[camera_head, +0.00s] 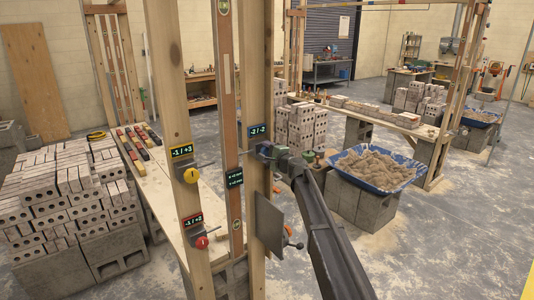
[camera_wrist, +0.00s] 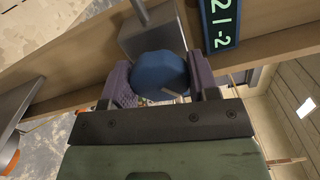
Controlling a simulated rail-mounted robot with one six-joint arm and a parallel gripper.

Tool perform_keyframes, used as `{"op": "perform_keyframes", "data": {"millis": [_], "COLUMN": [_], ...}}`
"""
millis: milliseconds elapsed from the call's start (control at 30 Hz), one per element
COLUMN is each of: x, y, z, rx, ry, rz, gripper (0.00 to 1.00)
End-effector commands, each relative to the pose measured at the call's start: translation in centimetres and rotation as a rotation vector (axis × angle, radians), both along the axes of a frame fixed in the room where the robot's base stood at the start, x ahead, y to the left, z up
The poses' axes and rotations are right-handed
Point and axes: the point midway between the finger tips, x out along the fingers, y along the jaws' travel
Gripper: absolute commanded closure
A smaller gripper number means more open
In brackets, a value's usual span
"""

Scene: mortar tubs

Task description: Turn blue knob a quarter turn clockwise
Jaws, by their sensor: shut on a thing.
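The blue knob (camera_wrist: 160,73) sits on a grey metal block fixed to a wooden post, and a small pale pointer line shows on its face. My gripper (camera_wrist: 161,80) is shut on the knob, with one purple finger on each side of it. In the head view my gripper (camera_head: 274,153) reaches the post from the lower right, and the knob is mostly hidden by it. A dark sign (camera_head: 258,131) with green digits, reading about "-2 / -2", is just above the knob; it also shows in the wrist view (camera_wrist: 220,22).
A yellow knob (camera_head: 191,175) and a red knob (camera_head: 202,242) are on the left post. A blue tub (camera_head: 350,178) of sand stands right, bricks (camera_head: 60,190) left.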

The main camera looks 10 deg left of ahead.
Motion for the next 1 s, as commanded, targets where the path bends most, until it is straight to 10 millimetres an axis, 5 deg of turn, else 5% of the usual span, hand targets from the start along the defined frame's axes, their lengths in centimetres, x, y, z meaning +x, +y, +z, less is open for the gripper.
{"op": "perform_keyframes", "data": {"millis": [500,1000], "x": [-0.08,-0.11], "y": [-0.03,-0.03], "z": [-0.08,-0.10], "rx": [0.316,0.428], "ry": [0.298,0.403], "rz": [0.000,-0.001], "gripper": [0.69,0.69]}}
